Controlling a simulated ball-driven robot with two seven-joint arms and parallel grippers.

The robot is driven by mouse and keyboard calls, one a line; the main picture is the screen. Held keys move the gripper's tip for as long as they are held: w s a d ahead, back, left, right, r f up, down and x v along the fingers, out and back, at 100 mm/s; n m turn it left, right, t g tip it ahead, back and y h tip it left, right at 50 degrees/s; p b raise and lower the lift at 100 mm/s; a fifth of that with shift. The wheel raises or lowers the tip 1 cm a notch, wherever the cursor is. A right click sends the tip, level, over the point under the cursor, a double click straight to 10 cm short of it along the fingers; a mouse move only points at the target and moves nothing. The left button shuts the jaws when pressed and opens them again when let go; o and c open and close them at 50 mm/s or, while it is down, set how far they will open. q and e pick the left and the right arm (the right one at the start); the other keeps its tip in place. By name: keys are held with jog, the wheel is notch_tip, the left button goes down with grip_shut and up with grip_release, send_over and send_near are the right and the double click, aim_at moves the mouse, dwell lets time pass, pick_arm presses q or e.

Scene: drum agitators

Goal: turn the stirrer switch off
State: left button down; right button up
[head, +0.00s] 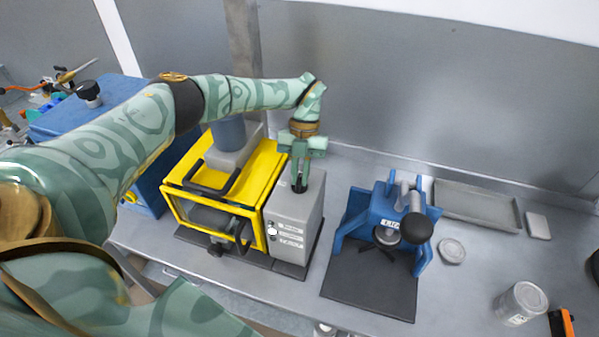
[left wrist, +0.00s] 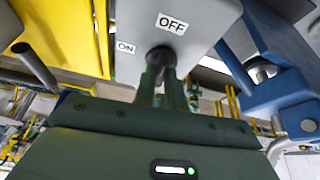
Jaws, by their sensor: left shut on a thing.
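The stirrer switch is a black knob on top of the grey control box (head: 297,212), beside the yellow-framed machine. In the left wrist view the knob (left wrist: 158,57) sits near an OFF label (left wrist: 172,23) and an ON label (left wrist: 125,47). My left gripper (head: 299,184) points down onto the box top. Its fingers (left wrist: 161,75) are shut on the knob. The fingers hide much of the knob, so I cannot tell which label it points to. My right gripper is not in view.
The yellow-framed machine (head: 262,172) stands close on the left of the box. A blue press with a black ball handle (head: 417,228) stands to the right. A grey tray (head: 478,205) and a metal can (head: 520,303) are farther right. A wall is behind.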

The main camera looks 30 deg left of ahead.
pick_arm(q)
jog(key=shift+m+y, duration=0.3)
jog(key=shift+m, duration=0.3)
jog(key=c, duration=1.5)
grip_release()
jog(key=shift+o, duration=0.2)
jog(key=b+v, duration=0.2)
jog(key=v, duration=1.4)
jog(key=shift+r, duration=0.15)
jog(key=shift+d, duration=0.1)
